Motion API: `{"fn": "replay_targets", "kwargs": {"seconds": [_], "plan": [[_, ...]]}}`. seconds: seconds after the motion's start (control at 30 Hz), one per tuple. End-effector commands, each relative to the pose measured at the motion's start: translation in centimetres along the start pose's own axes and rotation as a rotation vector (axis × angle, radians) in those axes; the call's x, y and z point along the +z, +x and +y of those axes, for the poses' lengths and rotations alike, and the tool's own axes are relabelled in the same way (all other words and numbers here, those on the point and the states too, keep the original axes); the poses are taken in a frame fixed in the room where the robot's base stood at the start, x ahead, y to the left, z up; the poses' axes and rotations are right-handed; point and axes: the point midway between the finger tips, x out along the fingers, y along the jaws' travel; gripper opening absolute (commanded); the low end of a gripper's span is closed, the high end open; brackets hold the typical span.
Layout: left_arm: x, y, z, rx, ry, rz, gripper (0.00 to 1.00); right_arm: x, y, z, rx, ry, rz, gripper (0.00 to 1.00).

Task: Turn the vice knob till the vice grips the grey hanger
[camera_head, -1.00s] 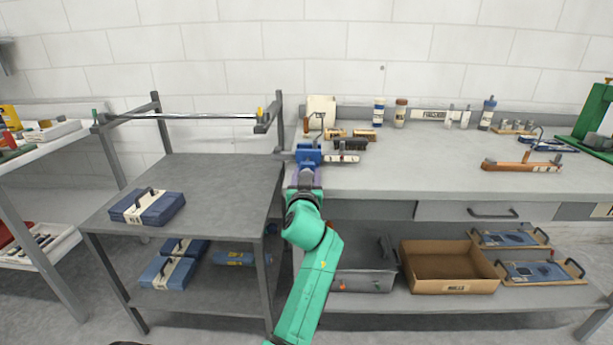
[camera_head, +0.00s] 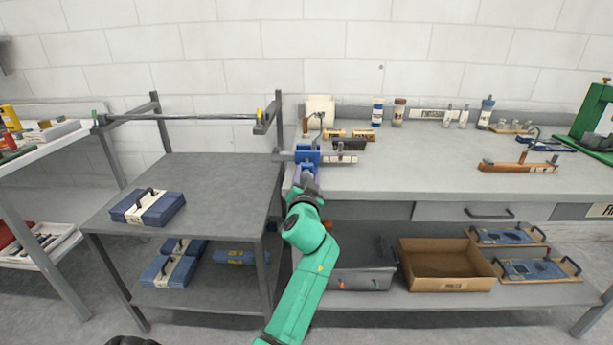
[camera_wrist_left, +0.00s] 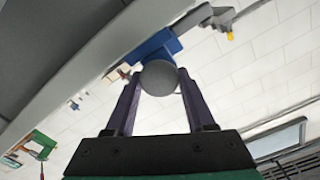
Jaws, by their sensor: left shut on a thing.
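The blue vice (camera_head: 307,154) stands at the left front edge of the workbench; it also shows in the left wrist view (camera_wrist_left: 155,47). The grey hanger (camera_head: 342,158) lies across the vice, its bar sticking out on both sides and its hook (camera_head: 319,121) standing up. Whether the jaws touch the bar cannot be told. The round grey vice knob (camera_wrist_left: 158,78) faces my left wrist camera. My left gripper (camera_head: 307,171) is shut on the knob, with a purple finger on either side of it in the wrist view. The knob is hidden in the head view. My right gripper is not in view.
An orange-brown hanger (camera_head: 520,166) lies on the bench (camera_head: 430,180) at the right. A lower grey table (camera_head: 215,185) with a blue case (camera_head: 148,207) is on the left. The middle of the bench is clear.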

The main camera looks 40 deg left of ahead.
Motion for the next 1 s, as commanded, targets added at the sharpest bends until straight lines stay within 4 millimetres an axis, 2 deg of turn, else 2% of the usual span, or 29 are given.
{"fn": "replay_targets", "kwargs": {"seconds": [0.57,0.6,0.67,1.0], "plan": [[0.05,0.05,-0.10,-0.002,0.050,-0.001,0.00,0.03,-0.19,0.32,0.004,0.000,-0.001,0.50],[0.05,0.05,-0.10,-0.002,0.050,-0.001,0.62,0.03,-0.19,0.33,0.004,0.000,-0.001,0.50],[0.04,0.04,-0.10,-0.002,0.049,-0.001,0.82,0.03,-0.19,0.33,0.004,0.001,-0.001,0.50],[0.03,-0.13,0.00,-0.001,0.049,-0.001,0.82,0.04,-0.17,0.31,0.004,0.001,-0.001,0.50]]}}
